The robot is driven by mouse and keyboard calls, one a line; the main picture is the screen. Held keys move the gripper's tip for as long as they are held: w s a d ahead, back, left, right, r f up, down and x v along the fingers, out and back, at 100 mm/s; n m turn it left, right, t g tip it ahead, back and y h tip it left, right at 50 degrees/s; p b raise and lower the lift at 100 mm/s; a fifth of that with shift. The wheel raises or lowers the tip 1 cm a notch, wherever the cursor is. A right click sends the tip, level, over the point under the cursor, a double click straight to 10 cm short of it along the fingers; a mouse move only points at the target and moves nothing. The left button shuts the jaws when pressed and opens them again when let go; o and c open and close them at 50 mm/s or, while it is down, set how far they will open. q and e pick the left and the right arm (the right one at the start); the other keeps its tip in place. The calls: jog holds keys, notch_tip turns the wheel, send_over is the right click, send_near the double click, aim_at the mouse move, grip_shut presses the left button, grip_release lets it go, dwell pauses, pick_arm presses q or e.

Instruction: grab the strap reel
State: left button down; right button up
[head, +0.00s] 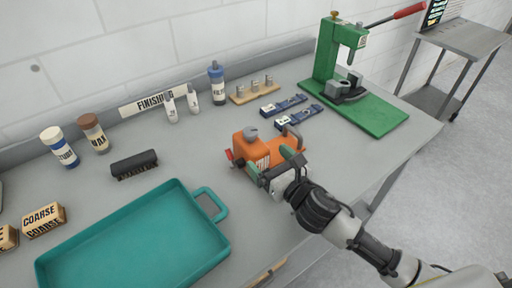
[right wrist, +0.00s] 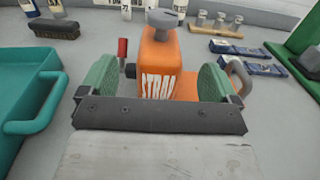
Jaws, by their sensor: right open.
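The strap reel is an orange block (head: 251,150) with "STRAP" lettering, a grey knob on top and a red-tipped handle at its left. It stands on the grey bench in the middle of the head view. It also shows in the right wrist view (right wrist: 158,70), straight ahead. My right gripper (head: 272,165) is open, with its green finger pads on either side of the reel's near part. In the right wrist view the gripper (right wrist: 160,82) has one pad left and one right of the orange body. Contact cannot be told. My left gripper is not in view.
A teal tray (head: 215,237) lies left of the reel. A black brush (head: 134,164), bottles and a "FINISHING" sign (head: 155,101) stand behind. Two blue boxes (head: 299,118) lie behind right. A green press (head: 385,117) stands at the right.

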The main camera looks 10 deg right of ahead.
aim_at(253, 142)
jog(key=shift+x, duration=0.85)
jog(key=p+x, duration=0.1)
jog(key=x, duration=0.3)
jog(key=shift+w+r, duration=0.15)
jog(key=shift+w, duration=0.05)
jog(key=shift+w+a, duration=0.25)
jog(key=shift+w, duration=0.15)
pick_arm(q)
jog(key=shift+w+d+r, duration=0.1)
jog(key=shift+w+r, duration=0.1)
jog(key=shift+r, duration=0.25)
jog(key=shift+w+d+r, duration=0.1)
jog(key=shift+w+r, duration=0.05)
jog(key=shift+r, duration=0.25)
pick_arm(e)
jog(key=shift+s, duration=0.1)
jog(key=c, duration=0.7)
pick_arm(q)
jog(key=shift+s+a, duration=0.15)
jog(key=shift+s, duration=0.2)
pick_arm(e)
jog(key=c, duration=1)
